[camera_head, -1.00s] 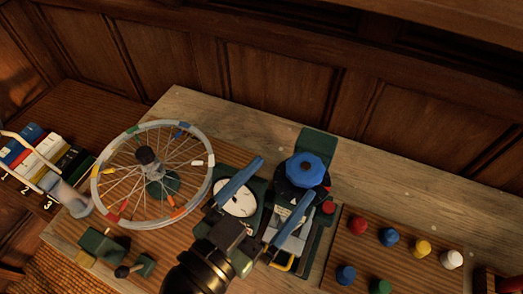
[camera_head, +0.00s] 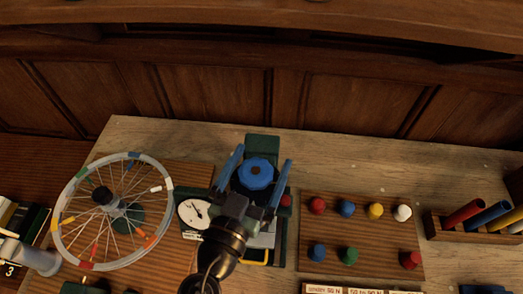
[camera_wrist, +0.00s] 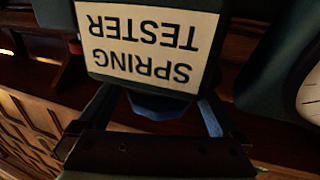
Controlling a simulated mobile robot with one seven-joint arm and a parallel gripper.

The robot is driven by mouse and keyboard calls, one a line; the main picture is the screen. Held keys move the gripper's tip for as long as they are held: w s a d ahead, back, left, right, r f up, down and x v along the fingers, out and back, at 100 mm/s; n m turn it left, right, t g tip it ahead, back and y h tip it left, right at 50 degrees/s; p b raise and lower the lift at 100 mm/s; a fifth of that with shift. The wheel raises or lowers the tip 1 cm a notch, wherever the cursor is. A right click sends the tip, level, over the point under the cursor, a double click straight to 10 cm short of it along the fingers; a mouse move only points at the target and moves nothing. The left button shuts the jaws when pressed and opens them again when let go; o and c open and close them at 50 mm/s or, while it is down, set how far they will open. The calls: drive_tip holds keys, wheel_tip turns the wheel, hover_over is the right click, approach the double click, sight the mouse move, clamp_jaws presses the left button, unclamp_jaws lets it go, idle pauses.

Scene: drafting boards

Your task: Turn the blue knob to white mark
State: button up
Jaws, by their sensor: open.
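The blue knob (camera_head: 257,173) is lobed and sits on a dark round base on the green spring tester (camera_head: 262,145). My gripper (camera_head: 264,156) is open, with one blue finger on each side of the knob in the head view; I cannot tell whether either touches it. In the wrist view, part of the blue knob (camera_wrist: 157,107) shows below an upside-down "SPRING TESTER" label (camera_wrist: 147,40), between the fingers. I cannot make out the white mark; my wrist covers part of the tester's front.
A white dial (camera_head: 194,212) stands just left of my gripper. A spoked wheel (camera_head: 68,230) is further left. A board of coloured pegs (camera_head: 333,230) lies to the right, with a rack of coloured tubes (camera_head: 446,228) beyond it. Bare tabletop shows behind the pegs.

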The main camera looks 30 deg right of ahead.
drive_tip(key=shift+w+d, duration=0.35)
drive_tip(key=shift+d, duration=0.1)
drive_tip(key=c, duration=1.2)
drive_tip(key=shift+c, duration=0.2)
